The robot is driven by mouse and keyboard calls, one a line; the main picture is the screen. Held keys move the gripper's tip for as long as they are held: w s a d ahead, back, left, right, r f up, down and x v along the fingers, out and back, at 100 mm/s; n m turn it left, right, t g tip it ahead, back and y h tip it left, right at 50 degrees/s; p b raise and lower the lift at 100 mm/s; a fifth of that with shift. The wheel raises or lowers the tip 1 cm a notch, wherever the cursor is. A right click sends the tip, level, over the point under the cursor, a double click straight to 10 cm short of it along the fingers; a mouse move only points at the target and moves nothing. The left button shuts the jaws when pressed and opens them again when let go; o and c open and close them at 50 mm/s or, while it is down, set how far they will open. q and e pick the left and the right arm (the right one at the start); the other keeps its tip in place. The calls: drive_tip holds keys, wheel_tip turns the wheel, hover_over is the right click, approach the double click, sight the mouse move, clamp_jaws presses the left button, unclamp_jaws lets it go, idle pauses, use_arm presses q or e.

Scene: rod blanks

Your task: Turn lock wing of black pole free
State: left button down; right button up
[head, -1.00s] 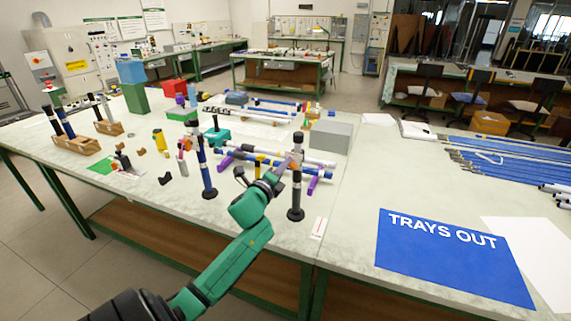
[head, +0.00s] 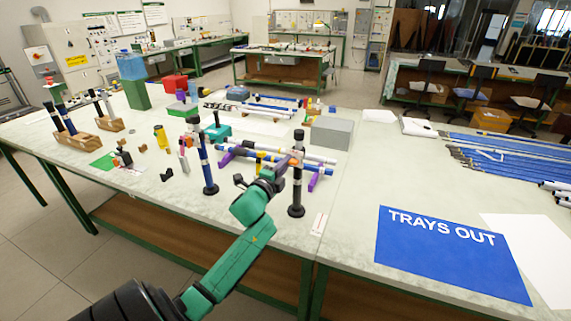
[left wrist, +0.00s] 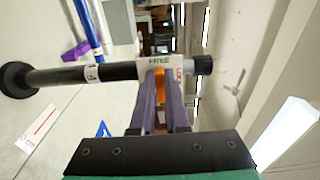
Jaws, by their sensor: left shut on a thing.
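The black pole (head: 297,188) stands upright on a round black base near the front edge of the table. It carries a white collar with lettering, and in the left wrist view the pole (left wrist: 110,72) runs sideways across the picture. My left gripper (head: 290,162) reaches the collar from the left. In the left wrist view its purple fingers (left wrist: 161,97) are shut on an orange lock wing (left wrist: 160,86) at the white collar (left wrist: 164,66). The fingers hide most of the wing. My right gripper is not in view.
A blue pole (head: 208,172) on a black base stands to the left of the arm. Blue and white rods lie on purple rests (head: 314,179) just behind the black pole. A grey box (head: 331,132) and a blue TRAYS OUT mat (head: 450,254) are to the right.

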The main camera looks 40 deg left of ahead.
use_arm(q)
drive_tip(key=c, duration=0.9)
unclamp_jaws()
drive_tip(key=b+v, duration=0.3)
drive_tip(key=v, duration=1.1)
drive_tip(key=shift+s, duration=0.2)
drive_tip(key=shift+d+f, duration=0.1)
